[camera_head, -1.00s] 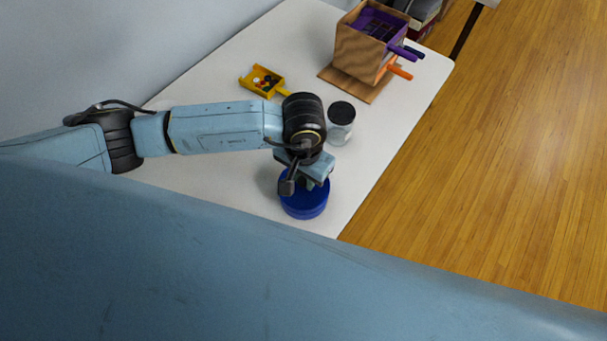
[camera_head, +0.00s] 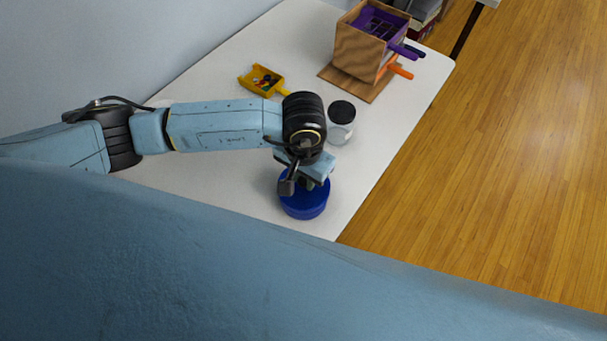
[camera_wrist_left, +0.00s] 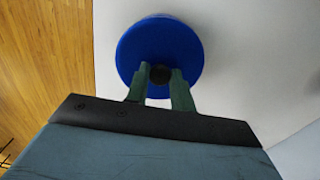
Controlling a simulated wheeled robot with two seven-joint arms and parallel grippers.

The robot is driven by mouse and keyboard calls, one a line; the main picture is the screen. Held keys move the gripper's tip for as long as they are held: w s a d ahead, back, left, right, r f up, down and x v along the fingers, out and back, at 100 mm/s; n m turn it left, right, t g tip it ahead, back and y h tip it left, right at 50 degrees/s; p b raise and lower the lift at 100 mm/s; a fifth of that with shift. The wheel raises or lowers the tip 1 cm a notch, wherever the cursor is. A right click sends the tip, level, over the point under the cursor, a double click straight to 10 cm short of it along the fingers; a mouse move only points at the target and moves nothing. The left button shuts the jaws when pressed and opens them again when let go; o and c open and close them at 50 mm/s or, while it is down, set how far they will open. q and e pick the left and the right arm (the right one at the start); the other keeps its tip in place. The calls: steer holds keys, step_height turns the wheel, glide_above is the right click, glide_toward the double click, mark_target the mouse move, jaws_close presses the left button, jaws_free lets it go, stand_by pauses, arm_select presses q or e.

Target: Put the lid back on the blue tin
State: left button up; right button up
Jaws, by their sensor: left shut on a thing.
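The blue tin (camera_head: 304,210) stands on the white table near its front right edge. Its round blue lid (camera_wrist_left: 160,40) fills the middle of the left wrist view, with a small dark knob (camera_wrist_left: 159,74) at its centre. The lid sits on top of the tin, seemingly level; whether it is fully seated I cannot tell. My left gripper (camera_head: 312,184) is over the tin, pointing down. In the left wrist view its two green fingers (camera_wrist_left: 160,78) are shut on the knob. The arm hides part of the lid in the head view. My right gripper is not in view.
A clear jar with a black lid (camera_head: 341,122) stands close behind my left wrist. A yellow scoop (camera_head: 262,82) holding small pieces lies farther back. A wooden box (camera_head: 357,55) with purple and orange handles stands on a board (camera_head: 345,83). The table's right edge is near the tin.

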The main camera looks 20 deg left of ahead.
arm_select(q)
steer(key=shift+b, duration=0.35)
stand_by(0.4)
stand_by(0.3)
steer(key=o, duration=1.5)
steer(key=shift+r+p, duration=1.75)
steer(key=shift+r, duration=1.75)
